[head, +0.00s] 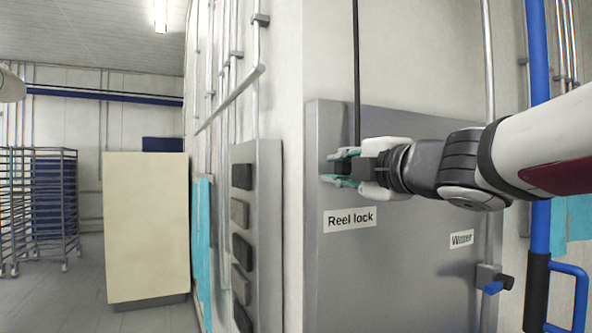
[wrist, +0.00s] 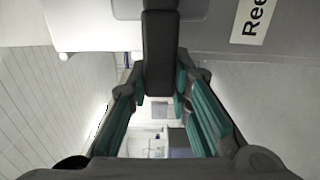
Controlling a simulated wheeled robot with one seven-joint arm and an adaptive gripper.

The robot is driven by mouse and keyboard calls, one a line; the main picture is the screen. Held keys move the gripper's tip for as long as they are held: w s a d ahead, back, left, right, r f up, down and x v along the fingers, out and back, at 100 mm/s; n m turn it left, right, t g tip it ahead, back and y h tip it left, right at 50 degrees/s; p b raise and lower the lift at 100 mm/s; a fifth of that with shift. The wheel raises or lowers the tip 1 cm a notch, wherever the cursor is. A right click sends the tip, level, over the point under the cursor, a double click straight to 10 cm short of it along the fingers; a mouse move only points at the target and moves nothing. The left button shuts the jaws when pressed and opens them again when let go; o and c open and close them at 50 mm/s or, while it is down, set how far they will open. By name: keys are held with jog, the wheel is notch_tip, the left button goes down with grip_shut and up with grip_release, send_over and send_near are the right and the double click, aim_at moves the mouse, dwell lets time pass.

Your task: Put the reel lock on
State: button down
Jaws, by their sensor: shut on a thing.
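A grey panel (head: 400,285) on the wall carries a white "Reel lock" label (head: 349,219). Just above that label, my gripper (head: 342,167) reaches in from the right, its teal fingers one above the other. They are shut on a dark control (head: 328,167), which I take to be the reel lock's handle. In the wrist view the dark grey handle (wrist: 160,50) runs down between the two fingertips. Most of the handle's base is hidden by my fingers in the head view, so I cannot tell its position setting.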

jog(key=shift+f, duration=0.15)
jog(key=c, duration=1.4)
grip_release()
jog(key=shift+c, duration=0.2)
jog(key=shift+s, duration=0.1)
jog(key=shift+s+d, duration=0.2)
jog(key=shift+s, duration=0.15)
jog(key=v, duration=1.1)
